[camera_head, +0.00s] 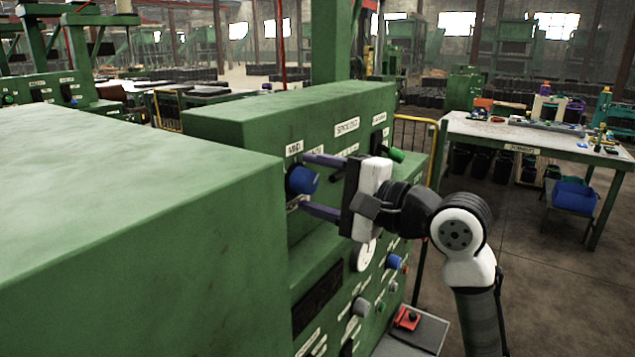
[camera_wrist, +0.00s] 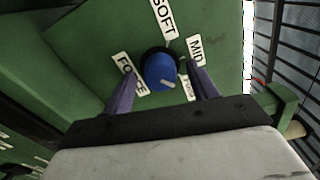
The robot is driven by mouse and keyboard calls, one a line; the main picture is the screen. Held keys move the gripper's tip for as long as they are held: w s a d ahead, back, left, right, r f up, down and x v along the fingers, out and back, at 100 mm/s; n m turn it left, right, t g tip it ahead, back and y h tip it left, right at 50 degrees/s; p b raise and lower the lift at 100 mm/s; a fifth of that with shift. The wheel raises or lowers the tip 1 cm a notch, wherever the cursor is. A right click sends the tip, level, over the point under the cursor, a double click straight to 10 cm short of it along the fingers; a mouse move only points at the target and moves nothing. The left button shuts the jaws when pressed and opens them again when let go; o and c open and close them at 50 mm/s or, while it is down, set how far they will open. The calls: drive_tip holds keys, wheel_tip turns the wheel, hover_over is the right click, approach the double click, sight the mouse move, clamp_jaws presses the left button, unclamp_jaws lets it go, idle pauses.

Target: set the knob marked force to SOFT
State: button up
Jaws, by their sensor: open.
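The blue force knob (camera_head: 301,180) is on the green panel of the machine, and it also shows in the wrist view (camera_wrist: 158,68). In the wrist view its white pointer mark lies at its lower right, towards a partly hidden label (camera_wrist: 188,88). The SOFT label (camera_wrist: 164,18) is above the knob, MID (camera_wrist: 196,48) is at the upper right, and FORCE (camera_wrist: 130,72) is at the left. My gripper (camera_head: 304,183) is open, with its two purple fingers on either side of the knob. Whether they touch it I cannot tell.
A green-handled lever (camera_head: 397,155) and a white dial (camera_head: 364,256) are on the same panel, near my wrist. Another blue knob (camera_head: 394,262) and several smaller controls sit lower. A large green housing (camera_head: 130,220) fills the left foreground. A worktable (camera_head: 500,130) stands at the right.

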drive_tip(key=shift+c, duration=0.5)
drive_tip(key=c, duration=0.9)
drive_tip(key=shift+f+n, duration=0.1)
drive_tip(key=shift+n, duration=0.3)
drive_tip(key=n+b, duration=0.2)
drive_tip(key=n, duration=0.1)
drive_tip(key=shift+n, duration=0.3)
drive_tip(key=n+b, duration=0.2)
drive_tip(key=n, duration=0.3)
drive_tip(key=shift+n, duration=0.3)
drive_tip(key=n+b, duration=0.3)
drive_tip(key=n, duration=0.2)
drive_tip(key=shift+f, duration=0.1)
drive_tip(key=shift+n+b, duration=1.1)
drive_tip(key=shift+n, duration=1.4)
